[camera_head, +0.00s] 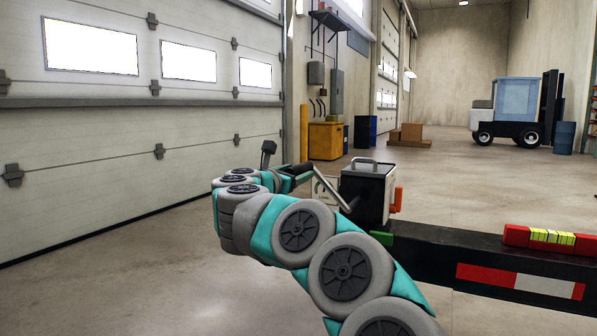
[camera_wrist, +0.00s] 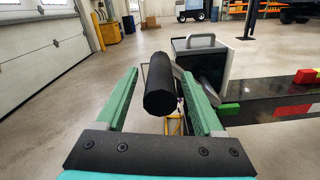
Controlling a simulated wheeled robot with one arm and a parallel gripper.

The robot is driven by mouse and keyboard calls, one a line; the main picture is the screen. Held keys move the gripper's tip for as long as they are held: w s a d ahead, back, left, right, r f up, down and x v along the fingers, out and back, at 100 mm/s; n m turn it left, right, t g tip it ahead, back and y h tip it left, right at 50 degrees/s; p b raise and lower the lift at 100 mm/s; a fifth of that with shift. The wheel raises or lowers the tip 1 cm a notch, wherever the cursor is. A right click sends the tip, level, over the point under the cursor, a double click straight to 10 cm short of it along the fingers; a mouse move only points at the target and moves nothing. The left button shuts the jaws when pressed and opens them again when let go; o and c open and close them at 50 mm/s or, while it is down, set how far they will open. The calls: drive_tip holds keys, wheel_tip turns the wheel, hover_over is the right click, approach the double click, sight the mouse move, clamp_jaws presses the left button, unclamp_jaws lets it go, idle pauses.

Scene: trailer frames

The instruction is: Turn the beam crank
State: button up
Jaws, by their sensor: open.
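The crank's black cylindrical handle (camera_wrist: 160,98) points toward the wrist camera. It lies between the two green fingers of my open gripper (camera_wrist: 159,73). Floor shows between the handle and the left finger; the gap to the right finger is narrower, and I cannot tell whether they touch. In the head view my gripper (camera_head: 303,170) is at the crank's upper end, largely hiding the handle. The grey crank arm (camera_head: 333,192) slopes down right toward a black box (camera_head: 367,188) with a grey top handle. The black beam (camera_head: 430,250) runs right from there.
Red and yellow-green blocks (camera_head: 552,238) sit on the beam, with a red-white strip on its side. A white roller door (camera_head: 100,150) stands left. A yellow cabinet (camera_head: 325,141) and a forklift (camera_head: 510,112) are farther back. The floor between is mostly clear.

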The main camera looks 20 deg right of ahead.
drive_tip(key=shift+x, duration=0.85)
clamp_jaws()
idle(0.9)
